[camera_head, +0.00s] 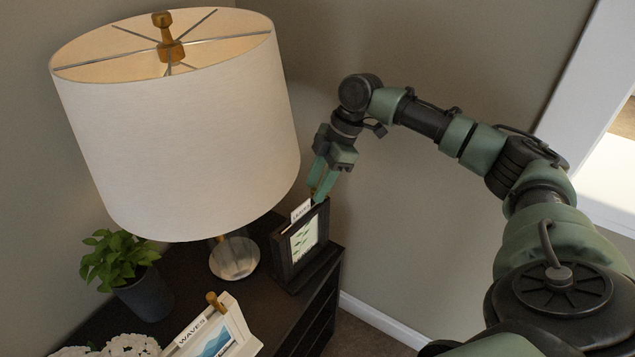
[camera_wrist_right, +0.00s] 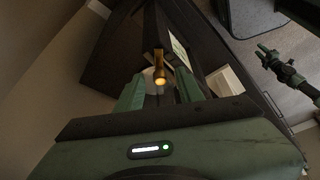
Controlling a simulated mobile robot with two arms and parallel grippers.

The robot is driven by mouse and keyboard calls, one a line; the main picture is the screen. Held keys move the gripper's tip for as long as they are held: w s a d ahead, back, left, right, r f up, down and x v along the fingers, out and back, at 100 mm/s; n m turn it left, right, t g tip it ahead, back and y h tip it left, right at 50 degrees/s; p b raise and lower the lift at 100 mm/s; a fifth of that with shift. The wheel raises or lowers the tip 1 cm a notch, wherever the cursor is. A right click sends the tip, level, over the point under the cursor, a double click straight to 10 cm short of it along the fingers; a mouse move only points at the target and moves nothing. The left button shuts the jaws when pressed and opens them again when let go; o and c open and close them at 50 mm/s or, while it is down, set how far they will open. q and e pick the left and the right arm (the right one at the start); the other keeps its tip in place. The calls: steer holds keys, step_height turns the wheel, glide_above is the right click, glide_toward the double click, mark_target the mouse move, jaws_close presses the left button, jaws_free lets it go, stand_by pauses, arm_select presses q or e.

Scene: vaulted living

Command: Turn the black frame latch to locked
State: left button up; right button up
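The black frame (camera_head: 277,258) stands upright at the right end of the dark cabinet, with a leaf print in it and a white card (camera_head: 300,210) sticking up at its top. My right gripper (camera_head: 319,194) is at the frame's top edge, pointing down. In the right wrist view, the brass latch (camera_wrist_right: 159,68) on the black frame (camera_wrist_right: 118,45) lies between the two green fingers of this gripper (camera_wrist_right: 160,92), with gaps on both sides. I cannot tell the latch's exact turn. A dark jointed arm part, apparently my left gripper (camera_wrist_right: 270,58), shows at right; its fingers are too small to read.
A large white-shaded lamp (camera_head: 180,130) stands left of the frame. A white frame (camera_head: 240,335) marked WAVES, with its own brass latch (camera_head: 213,300), sits in front. A potted plant (camera_head: 145,295) is at left. The wall is close behind the cabinet (camera_head: 185,265).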

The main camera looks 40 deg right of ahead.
jaws_close()
steer(key=shift+r+m+p, duration=0.1)
steer(key=shift+m+p, duration=0.2)
steer(key=shift+p, duration=0.2)
steer(key=m+t+p, duration=0.1)
steer(key=m+p, duration=0.1)
steer(key=p, duration=0.2)
steer(key=m+t+h+p, duration=0.1)
steer(key=m+p, duration=0.2)
steer(key=p, duration=0.1)
steer(key=m+p, duration=0.3)
steer(key=p, duration=0.1)
steer(key=shift+s+a+r+t+h, duration=0.2)
steer(key=shift+s+a+t+h, duration=0.1)
steer(key=shift+t+h, duration=0.1)
steer(key=shift+f+m+h+p, duration=0.3)
steer(key=shift+m+p, duration=0.7)
steer(key=shift+p, duration=0.3)
